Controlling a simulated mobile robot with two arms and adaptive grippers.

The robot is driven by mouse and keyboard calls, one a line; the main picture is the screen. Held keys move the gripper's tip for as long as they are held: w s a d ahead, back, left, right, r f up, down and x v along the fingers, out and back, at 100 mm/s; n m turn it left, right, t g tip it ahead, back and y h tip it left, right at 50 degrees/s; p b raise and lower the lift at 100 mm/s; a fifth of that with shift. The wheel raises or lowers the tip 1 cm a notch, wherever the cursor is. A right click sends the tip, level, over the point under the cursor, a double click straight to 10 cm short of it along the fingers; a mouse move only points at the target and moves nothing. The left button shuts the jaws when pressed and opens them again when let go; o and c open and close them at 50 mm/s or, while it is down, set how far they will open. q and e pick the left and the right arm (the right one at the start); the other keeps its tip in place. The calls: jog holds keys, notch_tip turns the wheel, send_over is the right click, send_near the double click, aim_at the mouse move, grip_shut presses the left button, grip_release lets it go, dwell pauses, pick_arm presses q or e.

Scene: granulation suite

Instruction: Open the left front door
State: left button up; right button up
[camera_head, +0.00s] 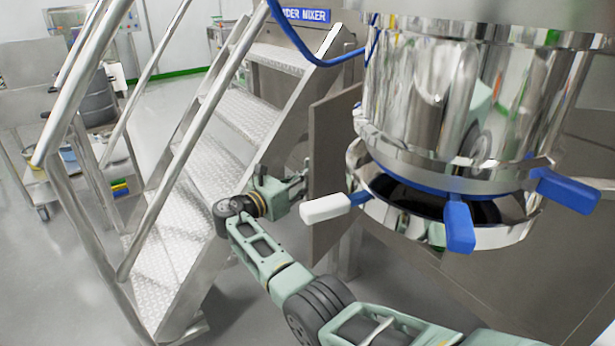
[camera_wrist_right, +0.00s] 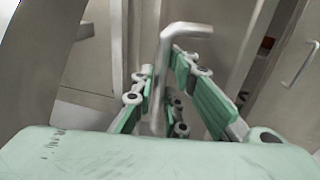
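My right gripper (camera_head: 298,186) is beside a flat grey-brown door panel (camera_head: 334,150), under the stair platform and left of the shiny vessel. The panel stands at an angle in the head view. In the right wrist view a bent metal handle (camera_wrist_right: 172,48) passes between the green fingers of my right gripper (camera_wrist_right: 163,88). One finger is on each side of the handle, close to it. I cannot tell whether both pads touch it. My left gripper is not in view.
The steel mixer vessel (camera_head: 440,90) with blue levers (camera_head: 460,225) and a white lever (camera_head: 325,207) hangs above my right forearm. Metal stairs (camera_head: 200,170) with rails stand left of the gripper. A second handle (camera_wrist_right: 300,65) is on a panel at right. Floor (camera_head: 60,290) is clear at lower left.

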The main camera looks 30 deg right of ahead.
jog(key=shift+a, duration=0.1)
jog(key=shift+r, duration=0.1)
jog(key=v, duration=1.2)
dwell(0.4)
